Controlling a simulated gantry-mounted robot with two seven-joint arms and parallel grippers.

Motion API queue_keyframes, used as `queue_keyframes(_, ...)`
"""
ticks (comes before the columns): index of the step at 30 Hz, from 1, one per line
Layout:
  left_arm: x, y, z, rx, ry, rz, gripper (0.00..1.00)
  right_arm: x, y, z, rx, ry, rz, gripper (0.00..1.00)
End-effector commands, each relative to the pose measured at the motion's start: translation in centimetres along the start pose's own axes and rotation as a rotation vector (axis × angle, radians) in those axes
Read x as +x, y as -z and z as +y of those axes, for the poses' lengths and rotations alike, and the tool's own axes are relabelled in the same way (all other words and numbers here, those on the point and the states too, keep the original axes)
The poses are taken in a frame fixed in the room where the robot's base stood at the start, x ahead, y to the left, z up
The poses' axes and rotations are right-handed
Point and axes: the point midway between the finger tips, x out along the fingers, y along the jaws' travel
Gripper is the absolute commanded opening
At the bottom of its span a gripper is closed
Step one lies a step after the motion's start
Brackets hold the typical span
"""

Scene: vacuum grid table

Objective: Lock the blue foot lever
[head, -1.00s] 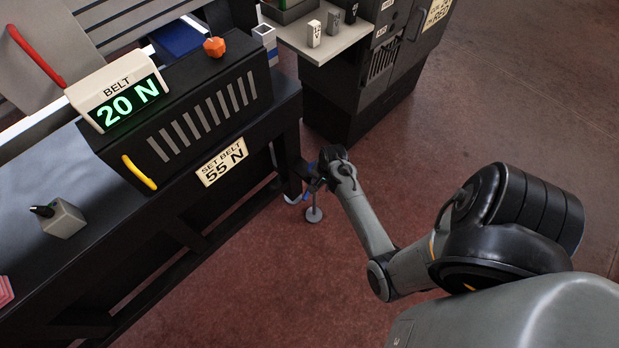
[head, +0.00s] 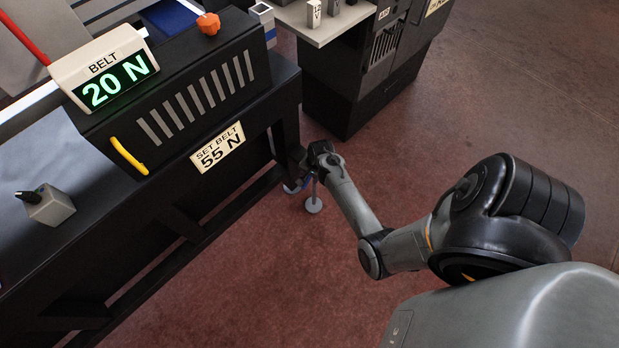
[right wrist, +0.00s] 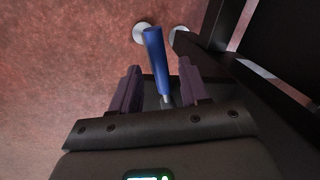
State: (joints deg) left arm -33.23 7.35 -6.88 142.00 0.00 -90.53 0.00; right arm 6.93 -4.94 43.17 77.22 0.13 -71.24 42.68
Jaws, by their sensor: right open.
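The blue foot lever (right wrist: 155,52) shows in the right wrist view as a blue handle on a thin metal rod. It stands between and beyond the two fingers of my right gripper (right wrist: 160,88), which are apart with nothing clamped. In the head view my right gripper (head: 308,158) is low at the table's near right leg and hides most of the lever. Only a bit of blue (head: 306,184) shows just below it. My left gripper is in neither view.
The black grid table (head: 150,235) fills the left, with a "BELT 20 N" display (head: 112,80) and a "SET BELT 55 N" label (head: 217,147). A round levelling foot (head: 314,205) stands on the floor below my gripper. A black cabinet (head: 345,95) stands behind. Red floor in front is clear.

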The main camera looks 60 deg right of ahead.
Motion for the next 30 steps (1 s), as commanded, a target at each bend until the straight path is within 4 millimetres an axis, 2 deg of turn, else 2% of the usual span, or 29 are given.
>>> queue_keyframes(12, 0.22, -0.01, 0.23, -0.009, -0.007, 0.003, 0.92, 0.57, 0.00, -0.03, 0.000, 0.000, 0.000, 0.45)
queue_keyframes(21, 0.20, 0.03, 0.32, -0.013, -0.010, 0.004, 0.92, 0.56, 0.01, -0.02, 0.000, 0.000, 0.000, 0.00)
queue_keyframes(30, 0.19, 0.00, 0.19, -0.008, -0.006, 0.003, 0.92, 0.56, -0.01, -0.03, -0.001, 0.000, 0.000, 0.00)
